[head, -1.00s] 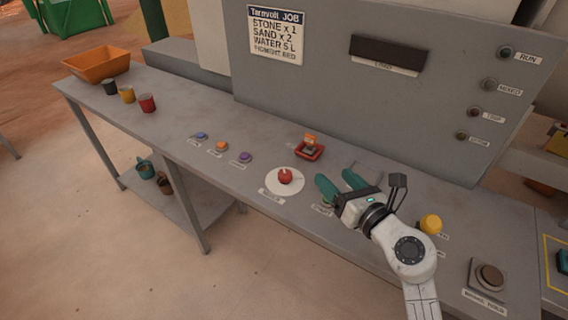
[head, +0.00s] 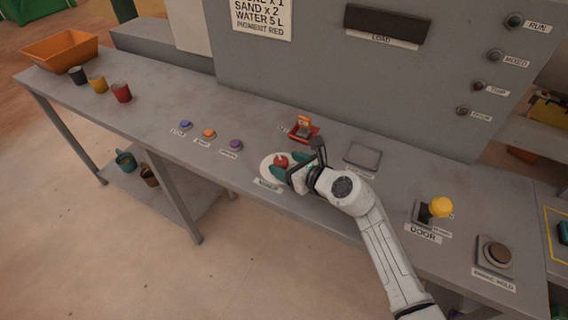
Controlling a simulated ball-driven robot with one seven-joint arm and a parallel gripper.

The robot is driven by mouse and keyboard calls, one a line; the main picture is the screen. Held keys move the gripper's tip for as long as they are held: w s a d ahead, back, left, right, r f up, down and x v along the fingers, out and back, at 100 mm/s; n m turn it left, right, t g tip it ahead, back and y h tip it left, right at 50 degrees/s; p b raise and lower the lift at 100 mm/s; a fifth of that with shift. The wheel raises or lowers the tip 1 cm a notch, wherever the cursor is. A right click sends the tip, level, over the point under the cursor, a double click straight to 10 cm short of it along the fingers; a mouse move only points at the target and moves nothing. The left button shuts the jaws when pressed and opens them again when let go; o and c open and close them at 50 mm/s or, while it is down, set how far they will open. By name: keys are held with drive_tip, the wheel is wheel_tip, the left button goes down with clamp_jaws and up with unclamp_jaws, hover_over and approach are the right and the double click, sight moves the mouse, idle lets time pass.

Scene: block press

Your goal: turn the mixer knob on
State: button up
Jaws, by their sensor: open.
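The mixer knob (head: 281,161) is a small red knob on a round white plate (head: 266,173) near the front edge of the grey bench, with a label in front of it. My gripper (head: 285,166) is at the knob, its green fingers open, one on the near left side and one on the right side of it. The fingers and wrist hide part of the plate and knob. I cannot tell whether the fingers touch the knob.
A red switch (head: 303,129) stands just behind. Blue, orange and purple buttons (head: 235,145) lie to the left. A yellow-topped door lever (head: 440,207) and a round button (head: 494,251) are to the right. Cups (head: 121,92) and an orange bin (head: 61,50) stand far left.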

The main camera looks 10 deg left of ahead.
drive_tip(key=shift+x, duration=0.95)
drive_tip(key=shift+c, duration=0.4)
drive_tip(key=c, duration=1)
drive_tip(key=shift+o, duration=0.2)
